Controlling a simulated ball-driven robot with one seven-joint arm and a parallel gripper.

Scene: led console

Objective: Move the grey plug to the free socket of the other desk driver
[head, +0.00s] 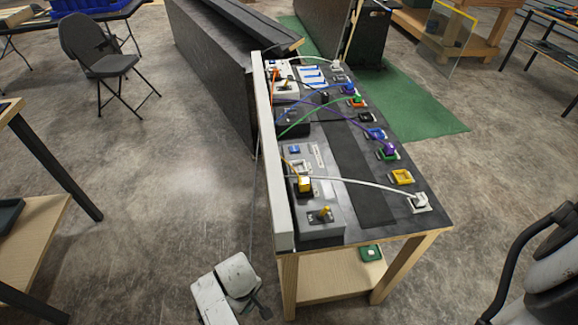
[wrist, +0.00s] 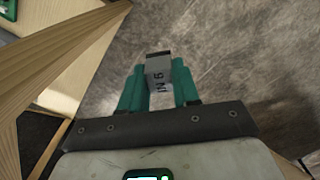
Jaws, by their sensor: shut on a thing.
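In the wrist view, my gripper (wrist: 158,88) has its teal fingers closed on a small grey block, the grey plug (wrist: 158,72), with dark lettering on its face. The plug is over the concrete floor, away from the table. In the head view my gripper (head: 262,302) is low at the bottom, left of the table's near leg; the plug is not clear there. On the table are a grey driver box (head: 320,228) with a yellow knob, a black box (head: 292,129) and a white box (head: 287,88) farther back. I cannot tell which socket is free.
The black-topped table (head: 415,232) has a tall pale panel (head: 279,205) along its left edge. Coloured sockets line its right side, and several cables arch across. A thin grey line runs down outside the panel. Open floor (head: 190,185) lies left; a folding chair (head: 105,65) stands farther off.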

